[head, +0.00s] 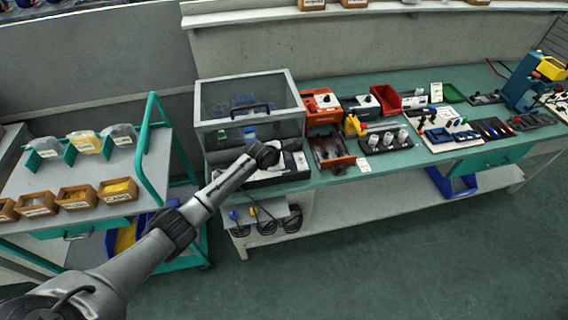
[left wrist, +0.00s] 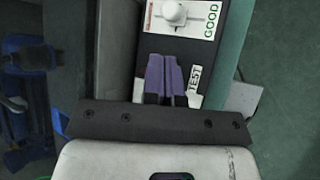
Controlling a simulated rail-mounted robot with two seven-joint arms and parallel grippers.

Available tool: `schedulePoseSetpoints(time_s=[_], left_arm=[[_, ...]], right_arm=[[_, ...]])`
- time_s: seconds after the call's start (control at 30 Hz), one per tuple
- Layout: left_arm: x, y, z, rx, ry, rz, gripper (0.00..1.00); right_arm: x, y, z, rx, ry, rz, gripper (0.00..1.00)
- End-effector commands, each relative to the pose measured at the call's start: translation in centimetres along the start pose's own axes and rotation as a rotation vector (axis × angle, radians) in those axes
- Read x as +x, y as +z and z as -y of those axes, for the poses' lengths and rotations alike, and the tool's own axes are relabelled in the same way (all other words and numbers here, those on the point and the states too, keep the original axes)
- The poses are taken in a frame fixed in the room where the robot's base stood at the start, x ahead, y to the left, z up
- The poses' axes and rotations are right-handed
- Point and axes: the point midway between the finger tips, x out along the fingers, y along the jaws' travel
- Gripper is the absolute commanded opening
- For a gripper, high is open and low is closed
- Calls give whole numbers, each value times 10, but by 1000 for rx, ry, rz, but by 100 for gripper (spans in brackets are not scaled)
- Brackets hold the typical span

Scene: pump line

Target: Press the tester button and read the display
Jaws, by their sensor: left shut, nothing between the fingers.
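In the left wrist view, the gripper's purple fingers (left wrist: 168,76) are together and empty, over the tester's dark face beside the TEST label (left wrist: 195,79). No button shows; the fingers may cover it, and I cannot tell whether they touch the face. The display (left wrist: 211,20) reads GOOD in green, turned sideways. A pale rounded part (left wrist: 175,12) sits beside it. My right gripper is out of view.
The clear-fronted case (head: 249,108) stands close to the left arm. A green-framed cart (head: 150,150) stands left. The floor in front is clear.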

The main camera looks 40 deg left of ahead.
Motion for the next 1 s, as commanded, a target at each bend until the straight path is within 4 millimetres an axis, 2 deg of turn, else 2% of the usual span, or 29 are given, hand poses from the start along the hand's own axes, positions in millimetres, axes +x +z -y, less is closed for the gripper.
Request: schedulePoseSetpoints(time_s=[1.0], left_arm=[[6,-4,4,-1,0,0,0]], right_arm=[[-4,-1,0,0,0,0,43]])
